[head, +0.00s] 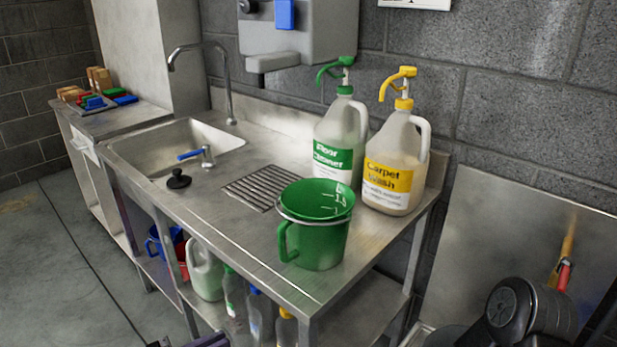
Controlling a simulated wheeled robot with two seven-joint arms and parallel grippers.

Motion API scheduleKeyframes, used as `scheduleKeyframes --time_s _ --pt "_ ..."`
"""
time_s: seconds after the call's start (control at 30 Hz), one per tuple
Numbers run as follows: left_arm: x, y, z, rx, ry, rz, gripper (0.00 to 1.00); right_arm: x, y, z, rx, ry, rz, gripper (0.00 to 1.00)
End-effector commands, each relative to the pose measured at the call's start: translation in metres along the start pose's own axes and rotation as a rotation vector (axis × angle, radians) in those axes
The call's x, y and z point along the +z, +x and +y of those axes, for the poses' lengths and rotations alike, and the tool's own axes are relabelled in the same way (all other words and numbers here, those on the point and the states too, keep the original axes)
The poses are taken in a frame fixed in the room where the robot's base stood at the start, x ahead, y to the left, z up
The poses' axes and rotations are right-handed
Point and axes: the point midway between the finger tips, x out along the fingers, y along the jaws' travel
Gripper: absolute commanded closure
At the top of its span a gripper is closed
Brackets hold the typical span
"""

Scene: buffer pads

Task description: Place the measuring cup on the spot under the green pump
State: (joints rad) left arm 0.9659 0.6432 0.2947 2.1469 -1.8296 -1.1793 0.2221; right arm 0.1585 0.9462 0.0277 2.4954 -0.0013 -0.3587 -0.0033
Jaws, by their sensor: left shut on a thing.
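The green measuring cup (313,245) has white marks inside its rim, a grey band and a handle on its left. It appears upright over the front right of the steel counter (365,240), with no gripper visible against it. The green pump (334,72) tops the floor cleaner jug (338,135) behind the cup, its spout pointing left. The counter below that spout is partly hidden by the cup. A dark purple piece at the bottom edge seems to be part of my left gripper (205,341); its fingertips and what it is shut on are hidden. My right gripper does not show.
The carpet wash jug (390,175) with a yellow pump stands right of the floor cleaner. A drain grate (258,187) and a sink (160,145) lie to the left. A black object (520,310) is at lower right.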

Motion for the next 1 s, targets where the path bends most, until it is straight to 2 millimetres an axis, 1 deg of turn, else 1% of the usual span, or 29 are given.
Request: scheduleKeyframes --time_s 0.1,0.13,0.2,0.4,0.5,0.6,1.0 --pt "-0.004 -0.004 -0.005 -0.015 0.013 0.001 1.00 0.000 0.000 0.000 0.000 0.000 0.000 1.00" --pt "-0.019 -0.002 -0.004 -0.010 0.015 0.000 1.00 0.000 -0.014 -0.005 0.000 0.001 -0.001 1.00" --pt "-0.036 -0.001 -0.003 -0.008 0.014 -0.001 1.00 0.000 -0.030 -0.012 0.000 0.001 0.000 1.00" --pt "-0.068 -0.001 -0.003 -0.008 0.013 -0.001 1.00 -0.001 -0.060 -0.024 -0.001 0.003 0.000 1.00" --pt "-0.077 -0.001 -0.003 -0.008 0.013 -0.001 1.00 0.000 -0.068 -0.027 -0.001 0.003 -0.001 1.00" --pt "-0.079 -0.001 -0.003 -0.008 0.013 -0.001 1.00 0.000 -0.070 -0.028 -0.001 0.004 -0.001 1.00" --pt "-0.079 -0.001 -0.005 -0.018 0.013 -0.001 1.00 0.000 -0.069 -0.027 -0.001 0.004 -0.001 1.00"
